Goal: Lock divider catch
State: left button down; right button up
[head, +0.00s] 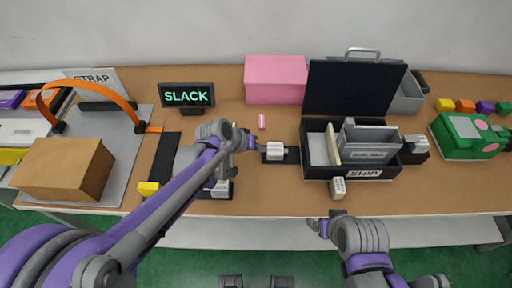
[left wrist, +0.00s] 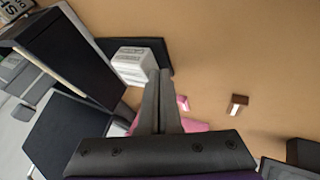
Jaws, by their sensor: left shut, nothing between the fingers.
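An open black box (head: 312,172) labelled SHIP stands right of centre. A cream divider (head: 331,146) stands upright in it, beside a grey bin (head: 370,138). A white block (head: 274,151) sits on a dark base left of the box; it also shows in the left wrist view (left wrist: 132,64). A cream tag-like piece (head: 338,188) is at the box's front edge. I cannot tell which piece is the divider catch. My left gripper (head: 257,145) is shut and empty, just left of the white block; its fingers (left wrist: 160,75) show beside it. My right gripper (head: 318,227) is low, in front of the table; its jaw state is unclear.
A SLACK display (head: 187,96), a pink box (head: 276,80) and a small pink piece (head: 262,122) are behind. A cardboard box (head: 62,168) with an orange strap (head: 88,90) is left. A green case (head: 464,138) is right. Table space before the pink box is mostly clear.

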aim_at(278, 150)
pick_arm(q)
jog(key=d, duration=0.5)
jog(key=shift+d, duration=0.3)
jog(key=shift+a, duration=0.1)
